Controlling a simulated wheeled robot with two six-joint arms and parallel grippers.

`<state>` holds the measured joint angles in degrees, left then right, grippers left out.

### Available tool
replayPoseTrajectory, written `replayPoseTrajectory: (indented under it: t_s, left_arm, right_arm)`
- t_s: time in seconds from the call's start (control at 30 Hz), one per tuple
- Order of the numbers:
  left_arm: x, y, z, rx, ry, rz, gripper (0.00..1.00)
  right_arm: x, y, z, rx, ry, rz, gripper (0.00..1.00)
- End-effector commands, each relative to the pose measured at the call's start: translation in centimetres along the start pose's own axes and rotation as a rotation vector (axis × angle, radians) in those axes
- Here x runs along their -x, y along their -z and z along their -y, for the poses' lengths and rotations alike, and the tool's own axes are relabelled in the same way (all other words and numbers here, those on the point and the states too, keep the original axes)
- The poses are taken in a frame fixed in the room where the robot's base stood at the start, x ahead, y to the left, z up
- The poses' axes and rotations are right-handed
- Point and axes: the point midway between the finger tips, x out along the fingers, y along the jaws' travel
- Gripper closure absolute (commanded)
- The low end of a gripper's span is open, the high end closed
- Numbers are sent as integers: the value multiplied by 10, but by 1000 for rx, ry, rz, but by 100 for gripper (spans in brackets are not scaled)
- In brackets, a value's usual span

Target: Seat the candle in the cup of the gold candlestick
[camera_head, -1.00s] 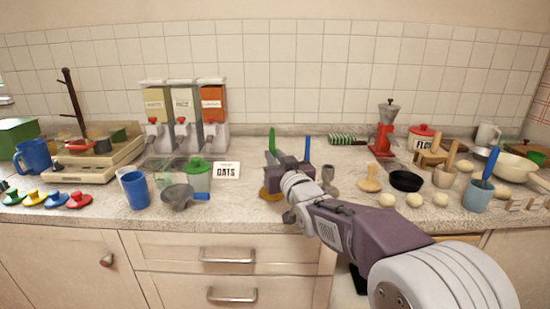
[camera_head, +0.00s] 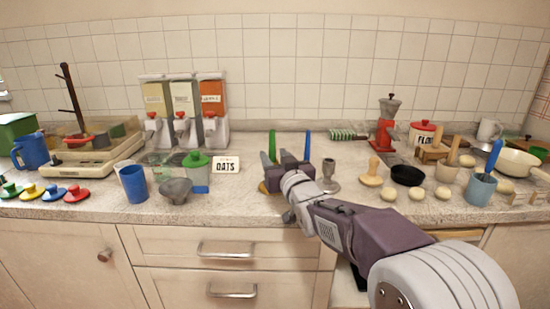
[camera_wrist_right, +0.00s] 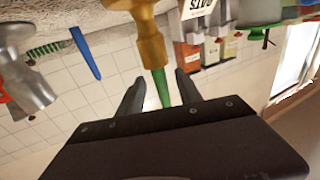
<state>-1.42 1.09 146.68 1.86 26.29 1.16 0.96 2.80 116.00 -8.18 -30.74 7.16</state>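The gold candlestick (camera_wrist_right: 150,48) is at the top middle of the right wrist view, which shows the scene upside down. The green candle (camera_wrist_right: 161,88) extends from its cup, roughly in line with the stick; how deep it sits cannot be seen. My right gripper (camera_wrist_right: 160,90) is open, with one finger on each side of the candle and gaps visible. In the head view, the green candle (camera_head: 271,146) rises behind my right gripper (camera_head: 285,174), and only the gold base (camera_head: 264,187) shows. My left gripper is out of view.
A silver candlestick (camera_head: 328,176) stands just right of my gripper. A blue stick (camera_head: 307,145) stands behind it. An OATS sign (camera_head: 226,165) and a grey funnel-shaped bowl (camera_head: 175,190) are on the left; a black pan (camera_head: 407,175) is on the right.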

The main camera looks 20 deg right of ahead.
Motion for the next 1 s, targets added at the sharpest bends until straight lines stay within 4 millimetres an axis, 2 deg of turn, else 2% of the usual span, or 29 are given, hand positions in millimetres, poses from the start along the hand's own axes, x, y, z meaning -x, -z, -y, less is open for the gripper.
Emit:
replayPoseTrajectory:
  t_s: [0.27,0.37,0.6,0.7,0.83,1.0]
  left_arm:
    - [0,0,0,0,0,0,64]
    - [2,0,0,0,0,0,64]
    - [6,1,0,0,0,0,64]
    - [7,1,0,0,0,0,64]
    - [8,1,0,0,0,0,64]
    - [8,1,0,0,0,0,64]
  right_arm:
    - [3,0,0,0,0,0,59]
    - [16,1,0,0,0,0,59]
    - [67,2,0,1,-1,-1,59]
    - [82,2,0,1,-1,-1,59]
    - [90,0,0,0,0,0,59]
    - [91,0,0,0,0,1,59]
